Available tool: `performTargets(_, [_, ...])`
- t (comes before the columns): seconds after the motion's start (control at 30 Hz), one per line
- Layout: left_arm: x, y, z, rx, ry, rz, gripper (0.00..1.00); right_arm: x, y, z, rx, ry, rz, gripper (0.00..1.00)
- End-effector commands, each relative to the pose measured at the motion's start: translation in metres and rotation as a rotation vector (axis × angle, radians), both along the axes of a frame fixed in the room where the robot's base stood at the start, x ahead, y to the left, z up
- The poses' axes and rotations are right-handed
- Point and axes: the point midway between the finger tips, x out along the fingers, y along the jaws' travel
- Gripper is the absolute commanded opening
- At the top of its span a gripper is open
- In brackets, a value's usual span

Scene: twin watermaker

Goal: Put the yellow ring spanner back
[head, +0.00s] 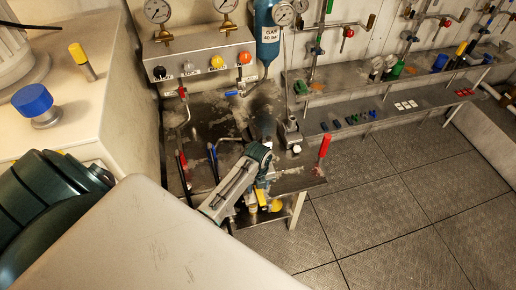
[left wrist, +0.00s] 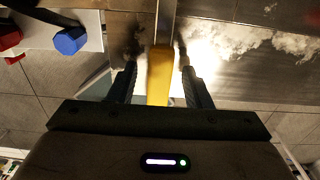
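The yellow ring spanner shows in the left wrist view as a yellow handle (left wrist: 160,75) with a grey shaft running up out of the picture. Its ring end is not clear. My left gripper (left wrist: 159,64) has one finger on each side of the handle, with a narrow gap on both sides, so it looks open around it. In the head view my left gripper (head: 262,194) is low at the front of the steel bench, where a yellow part (head: 275,206) shows beside it; my arm hides much there. My right gripper is not in view.
A red-handled tool (head: 324,146) stands at the bench's right corner. A gauge panel (head: 200,58) and blue gas bottle (head: 266,35) stand behind. A long shelf (head: 375,112) holds small parts. The floor at right is clear.

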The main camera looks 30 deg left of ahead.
Motion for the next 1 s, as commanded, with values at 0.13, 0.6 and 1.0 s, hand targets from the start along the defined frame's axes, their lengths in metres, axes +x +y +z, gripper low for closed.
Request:
performTargets(0.13, [0.000,0.000,0.000,0.000,0.000,0.000,0.45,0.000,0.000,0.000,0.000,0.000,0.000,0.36])
performTargets(0.6, [0.001,0.001,0.042,0.002,-0.006,-0.001,0.45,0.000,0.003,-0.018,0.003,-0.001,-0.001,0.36])
performTargets(1.0, [0.001,0.001,0.115,0.001,-0.002,-0.001,0.45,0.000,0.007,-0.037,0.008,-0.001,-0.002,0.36])
